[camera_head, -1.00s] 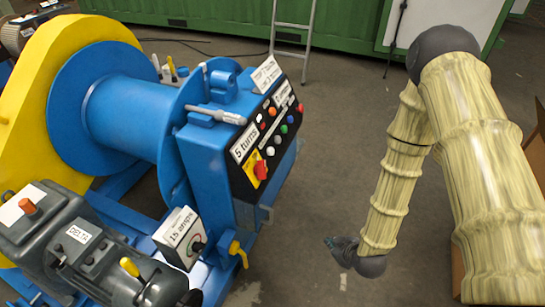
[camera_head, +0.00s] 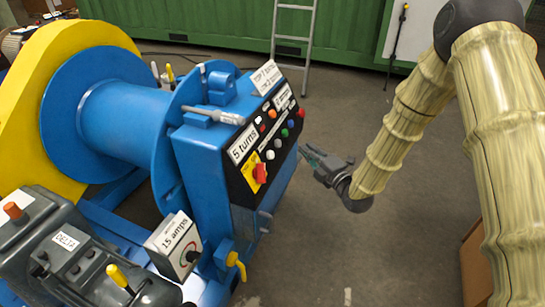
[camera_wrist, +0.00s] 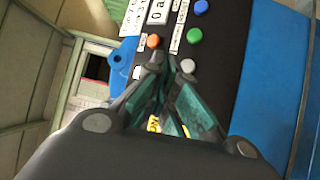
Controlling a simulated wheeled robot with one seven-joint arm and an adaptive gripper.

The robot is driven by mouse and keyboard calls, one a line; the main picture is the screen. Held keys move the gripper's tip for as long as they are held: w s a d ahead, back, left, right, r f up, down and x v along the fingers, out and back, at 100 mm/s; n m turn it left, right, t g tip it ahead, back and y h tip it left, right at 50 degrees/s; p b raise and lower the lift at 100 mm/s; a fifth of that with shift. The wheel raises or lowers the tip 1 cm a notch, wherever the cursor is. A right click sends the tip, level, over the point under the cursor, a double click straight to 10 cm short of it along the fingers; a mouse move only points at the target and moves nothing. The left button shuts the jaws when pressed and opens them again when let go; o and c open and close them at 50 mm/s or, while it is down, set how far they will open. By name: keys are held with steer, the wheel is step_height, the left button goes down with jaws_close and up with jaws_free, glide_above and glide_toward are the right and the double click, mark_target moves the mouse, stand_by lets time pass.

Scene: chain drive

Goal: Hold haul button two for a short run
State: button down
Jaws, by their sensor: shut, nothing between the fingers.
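The black control panel (camera_head: 262,150) is on the end of the blue winch housing. It carries several coloured buttons, among them a green one (camera_head: 284,133), a blue one (camera_head: 291,124) and a white one (camera_head: 270,155). A red rotary switch (camera_head: 260,173) sits low on a yellow plate. I cannot read which button is number two. My gripper (camera_head: 306,152) is shut and empty, its tips pointing at the panel from the right, apparently just short of it. In the wrist view an orange button (camera_wrist: 153,41) and a green button (camera_wrist: 194,36) show beyond my fingertips (camera_wrist: 172,64), which partly cover the panel.
The blue drum (camera_head: 120,115) and yellow guard (camera_head: 55,65) fill the left. A dial box (camera_head: 176,244) marked "15 amps" and a grey lever unit (camera_head: 75,255) stand in front. A ladder (camera_head: 293,45) leans behind. The floor between panel and arm is clear.

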mark_target(270, 155)
steer(key=shift+a+f, duration=0.1)
steer(key=w+a+f+b, duration=0.2)
steer(key=a+f, duration=0.2)
steer(key=a, duration=0.3)
steer(key=shift+w+a+b, duration=0.15)
steer(key=shift+w+b, duration=0.05)
steer(key=shift+b, duration=0.15)
steer(key=shift+a, duration=0.15)
stand_by(1.5)
steer(key=shift+w+a+f, duration=0.1)
steer(key=shift+a, duration=0.15)
